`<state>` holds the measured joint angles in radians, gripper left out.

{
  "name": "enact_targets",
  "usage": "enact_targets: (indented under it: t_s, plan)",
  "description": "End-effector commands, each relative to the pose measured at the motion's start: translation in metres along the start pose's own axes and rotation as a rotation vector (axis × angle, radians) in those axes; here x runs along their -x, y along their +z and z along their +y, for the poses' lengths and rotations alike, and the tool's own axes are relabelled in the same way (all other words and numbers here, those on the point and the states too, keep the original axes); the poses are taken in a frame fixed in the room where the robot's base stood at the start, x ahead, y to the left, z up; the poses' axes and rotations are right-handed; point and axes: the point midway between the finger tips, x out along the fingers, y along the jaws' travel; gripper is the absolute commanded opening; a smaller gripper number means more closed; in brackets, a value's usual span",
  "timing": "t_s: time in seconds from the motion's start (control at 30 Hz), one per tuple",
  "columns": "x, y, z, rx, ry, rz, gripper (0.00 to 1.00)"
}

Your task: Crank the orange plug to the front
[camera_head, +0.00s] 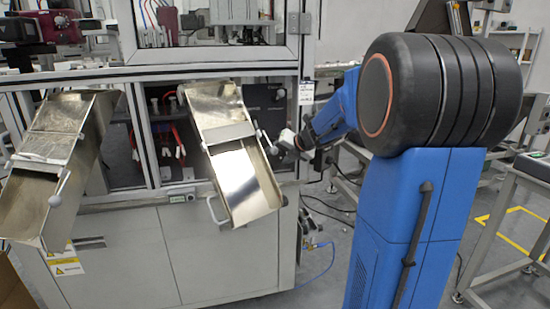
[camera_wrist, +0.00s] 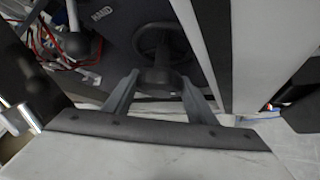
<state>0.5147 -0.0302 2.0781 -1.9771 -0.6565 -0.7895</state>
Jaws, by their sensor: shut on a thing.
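A dark handwheel (camera_wrist: 153,42) with a round rim is fixed to a dark panel (camera_wrist: 112,32) marked "HAND" in the wrist view. My gripper (camera_wrist: 159,80) has its two grey fingers on either side of the dark knob (camera_wrist: 160,82) at the wheel's near side, and it is shut on it. In the head view my gripper (camera_head: 287,141) is beside the right metal chute, in front of the machine's dark panel (camera_head: 266,108). The wheel cannot be made out clearly there. I cannot make out an orange plug in either view.
The right metal chute (camera_head: 247,177) slopes out close to the left of my gripper. Another chute (camera_head: 36,186) stands at the far left. A pale machine post (camera_wrist: 200,50) is close on the right in the wrist view.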

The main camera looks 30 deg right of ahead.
Motion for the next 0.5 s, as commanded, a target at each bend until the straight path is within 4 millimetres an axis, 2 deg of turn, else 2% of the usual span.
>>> enact_targets:
  t_s: [0.5]
  plan:
    - [-0.0001, 0.0, -0.0037, -0.245, 0.241, -0.001, 0.29]
